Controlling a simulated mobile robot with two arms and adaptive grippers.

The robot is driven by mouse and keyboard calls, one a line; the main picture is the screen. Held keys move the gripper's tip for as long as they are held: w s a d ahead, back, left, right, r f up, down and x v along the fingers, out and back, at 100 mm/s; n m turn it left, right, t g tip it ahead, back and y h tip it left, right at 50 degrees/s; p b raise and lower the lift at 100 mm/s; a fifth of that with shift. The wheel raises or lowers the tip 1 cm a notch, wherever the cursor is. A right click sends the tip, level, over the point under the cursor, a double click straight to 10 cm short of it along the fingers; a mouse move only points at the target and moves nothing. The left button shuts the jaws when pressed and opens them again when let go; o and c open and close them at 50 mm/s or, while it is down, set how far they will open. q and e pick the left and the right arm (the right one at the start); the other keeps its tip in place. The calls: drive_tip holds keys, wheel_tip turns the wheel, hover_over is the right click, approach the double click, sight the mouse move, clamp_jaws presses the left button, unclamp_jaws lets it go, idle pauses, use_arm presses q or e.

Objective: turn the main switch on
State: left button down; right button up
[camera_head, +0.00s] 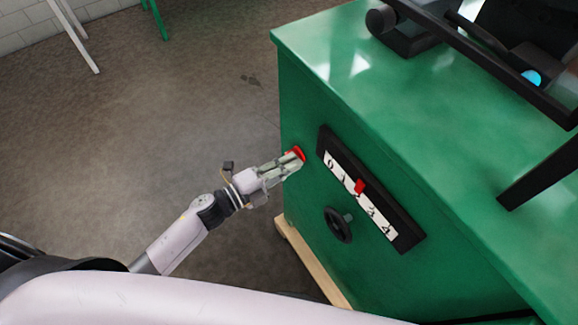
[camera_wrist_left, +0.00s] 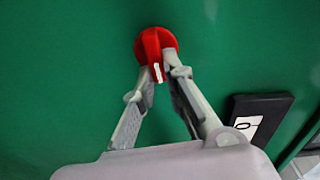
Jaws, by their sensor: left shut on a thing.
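The main switch is a red rotary knob (camera_head: 298,153) on the side of the green machine cabinet (camera_head: 310,200), left of the scale plate. In the left wrist view the red knob (camera_wrist_left: 154,45) has a raised ridge with a white mark at its lower end. My left gripper (camera_head: 293,161) reaches the knob from the left. In the left wrist view the left gripper (camera_wrist_left: 158,75) has its fingertips closed on either side of the ridge. The fingertips hide part of the knob's lower edge. My right gripper is not in view.
A black scale plate (camera_head: 408,240) with numbers and a red pointer (camera_head: 360,187) is right of the knob. A black handwheel (camera_head: 338,225) sticks out below it. Black equipment (camera_head: 410,35) stands on the cabinet top. The floor at left (camera_head: 150,130) is open.

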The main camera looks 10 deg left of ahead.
use_arm(q)
drive_tip(key=shift+f+m+b, duration=0.25)
drive_tip(key=shift+m+b, duration=0.25)
drive_tip(key=shift+m, duration=0.6)
drive_tip(key=c, duration=1.6)
unclamp_jaws()
drive_tip(key=shift+c, duration=0.2)
drive_tip(key=v, duration=1.2)
drive_tip(key=shift+r, duration=0.1)
